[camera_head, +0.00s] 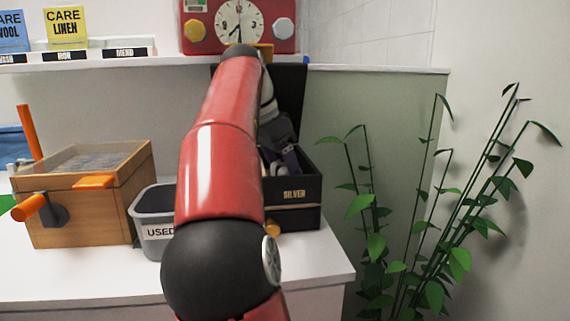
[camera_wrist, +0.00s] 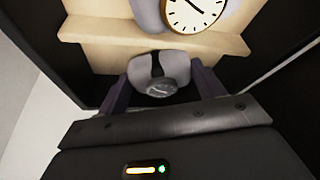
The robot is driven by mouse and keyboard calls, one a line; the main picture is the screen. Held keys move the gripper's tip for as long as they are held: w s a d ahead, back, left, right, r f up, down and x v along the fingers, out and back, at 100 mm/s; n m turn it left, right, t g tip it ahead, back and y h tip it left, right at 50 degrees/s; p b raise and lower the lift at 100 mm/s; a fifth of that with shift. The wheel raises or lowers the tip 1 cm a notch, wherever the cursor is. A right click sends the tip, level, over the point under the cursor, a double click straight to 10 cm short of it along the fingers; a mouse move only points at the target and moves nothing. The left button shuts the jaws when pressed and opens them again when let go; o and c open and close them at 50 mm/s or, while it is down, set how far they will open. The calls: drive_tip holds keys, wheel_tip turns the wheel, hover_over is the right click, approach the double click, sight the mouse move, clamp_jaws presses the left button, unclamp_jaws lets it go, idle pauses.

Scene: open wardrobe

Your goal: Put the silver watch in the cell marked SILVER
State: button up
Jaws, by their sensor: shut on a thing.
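My gripper (camera_wrist: 160,76) shows in the wrist view with a dark purple finger on each side of a grey cushion (camera_wrist: 143,70). The silver watch (camera_wrist: 162,88), with a grey dial and a dark band, is on this cushion, and the fingers are shut on it. They are over the cream inside of a black box (camera_wrist: 265,62). In the head view the box (camera_head: 300,215) has a SILVER label (camera_head: 294,194) on its front, and my gripper (camera_head: 283,160) is at its opening. My arm hides much of the box. Whether the cushion touches the box floor is unclear.
A large white-faced watch (camera_wrist: 196,10) on grey padding lies beyond a cream divider (camera_wrist: 150,43). A grey USED bin (camera_head: 153,218) and a wooden case (camera_head: 85,210) stand left. A red clock (camera_head: 275,35) is above; a plant (camera_head: 460,200) is right.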

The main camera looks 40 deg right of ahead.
sight(280, 161)
drive_tip(key=shift+f, duration=0.15)
drive_tip(key=o, duration=1.1)
drive_tip(key=shift+r, duration=0.4)
drive_tip(key=v, duration=0.4)
drive_tip(key=shift+w+a+r+p, duration=0.1)
drive_tip(key=shift+a+r+p, duration=0.15)
drive_tip(key=shift+a+p, duration=0.1)
drive_tip(key=a, duration=0.3)
drive_tip(key=w+a, duration=0.1)
drive_tip(key=a, duration=0.6)
drive_tip(key=shift+w+a+b, duration=0.3)
drive_tip(key=shift+w+a, duration=0.1)
drive_tip(key=shift+a, duration=0.35)
